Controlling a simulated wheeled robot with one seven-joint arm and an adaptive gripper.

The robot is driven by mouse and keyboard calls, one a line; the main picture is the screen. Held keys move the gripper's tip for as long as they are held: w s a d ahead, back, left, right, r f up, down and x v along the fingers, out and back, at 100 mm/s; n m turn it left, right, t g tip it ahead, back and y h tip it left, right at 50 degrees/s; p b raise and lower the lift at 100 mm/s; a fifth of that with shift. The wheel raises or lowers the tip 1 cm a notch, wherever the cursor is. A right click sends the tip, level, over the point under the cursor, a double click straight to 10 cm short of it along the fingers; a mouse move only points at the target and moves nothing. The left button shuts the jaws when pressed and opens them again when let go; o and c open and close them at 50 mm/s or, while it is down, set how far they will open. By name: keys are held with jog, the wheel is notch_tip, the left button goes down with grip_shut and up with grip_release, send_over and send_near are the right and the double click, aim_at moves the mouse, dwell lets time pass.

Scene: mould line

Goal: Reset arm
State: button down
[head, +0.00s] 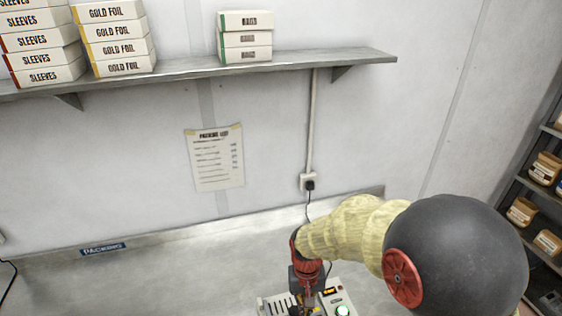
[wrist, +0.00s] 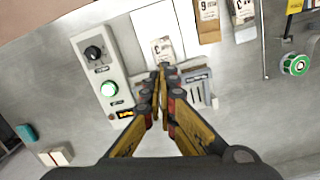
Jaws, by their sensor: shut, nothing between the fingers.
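My arm, with a yellowish sleeve and a dark round joint, reaches down over the metal bench (head: 190,262) in the head view. My gripper (wrist: 163,72) shows in the wrist view with its yellow and black fingers shut together and nothing between them. It is above a machine with a pale control panel (wrist: 104,75), which has a black knob and a lit green button. In the head view the gripper's tip is mostly hidden by the arm and the picture's lower edge.
A wall shelf (head: 330,62) holds stacked boxes (head: 122,38). A paper list (head: 215,158) hangs on the wall above the bench. A cable runs from a wall socket (head: 309,182) down toward the machine. The bench's left part is clear.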

jog(key=s+d+r+t+b, duration=0.3)
jog(key=s+d+b, duration=0.3)
jog(key=b, duration=0.4)
jog(key=s+d+r+t+b, duration=0.3)
jog(key=s+d+b, duration=0.2)
jog(key=b, duration=0.5)
jog(key=shift+s+d+t, duration=0.4)
jog(key=shift+s, duration=0.75)
